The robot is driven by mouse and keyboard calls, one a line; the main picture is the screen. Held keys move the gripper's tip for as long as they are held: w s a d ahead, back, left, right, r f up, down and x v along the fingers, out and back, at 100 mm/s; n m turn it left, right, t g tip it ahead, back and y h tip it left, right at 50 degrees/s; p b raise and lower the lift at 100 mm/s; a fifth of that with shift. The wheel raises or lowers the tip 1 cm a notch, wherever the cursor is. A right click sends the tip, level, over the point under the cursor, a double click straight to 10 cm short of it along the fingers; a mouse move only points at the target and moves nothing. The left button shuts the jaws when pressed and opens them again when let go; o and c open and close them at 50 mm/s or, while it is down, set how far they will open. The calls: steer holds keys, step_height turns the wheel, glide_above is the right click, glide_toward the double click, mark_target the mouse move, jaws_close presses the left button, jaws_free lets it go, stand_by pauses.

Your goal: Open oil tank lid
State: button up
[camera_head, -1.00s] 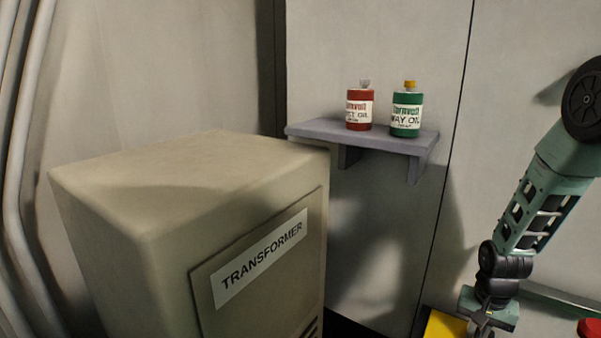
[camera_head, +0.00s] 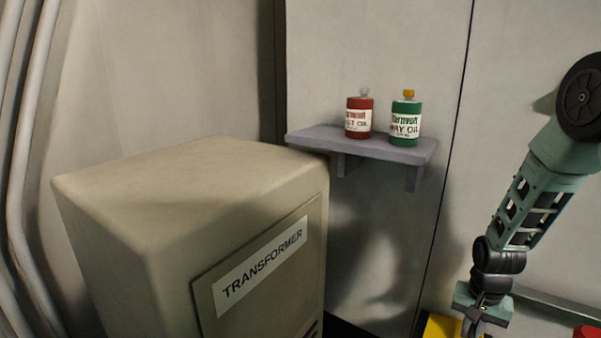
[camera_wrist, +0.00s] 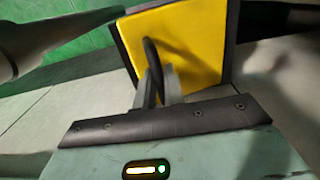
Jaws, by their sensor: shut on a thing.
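The yellow oil tank lid (camera_wrist: 185,45) has a dark border and a black loop handle (camera_wrist: 150,60). It fills the upper middle of the wrist view. In the head view only a yellow corner (camera_head: 440,326) shows at the bottom edge, partly behind my arm. My gripper (camera_wrist: 157,80) is shut on the black handle, with its fingers on either side of it. In the head view my gripper (camera_head: 474,326) hangs at the bottom edge, its tips cut off. Whether the lid is raised cannot be told.
A beige transformer cabinet (camera_head: 190,195) stands at the left. A shelf (camera_head: 365,146) holds a red oil bottle (camera_head: 358,117) and a green way oil bottle (camera_head: 405,118). A red object (camera_head: 587,333) shows at the bottom right. Green surface (camera_wrist: 70,40) lies beside the lid.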

mark_target(448, 336)
steer(key=shift+w+a+r+p, duration=0.25)
steer(key=shift+a+r+p, duration=0.1)
steer(key=shift+r, duration=0.1)
steer(key=shift+w+a+r+p, duration=0.2)
steer(key=shift+a+r+p, duration=0.15)
steer(key=shift+r, duration=0.1)
steer(key=shift+w+a+r, duration=0.1)
steer(key=shift+w+a+r+p, duration=0.35)
steer(key=shift+a+r+p, duration=0.05)
steer(key=shift+a+r, duration=0.1)
steer(key=shift+w+a+r, duration=0.25)
steer(key=shift+a, duration=0.1)
steer(key=shift+w+a+r+p, duration=0.25)
steer(key=shift+w+a+p, duration=0.1)
steer(key=shift+a, duration=0.1)
steer(key=shift+w+a+r+p, duration=0.25)
steer(key=shift+a+p, duration=0.05)
steer(key=shift+a, duration=0.15)
steer(key=shift+w+a, duration=0.1)
steer(key=shift+a, duration=0.1)
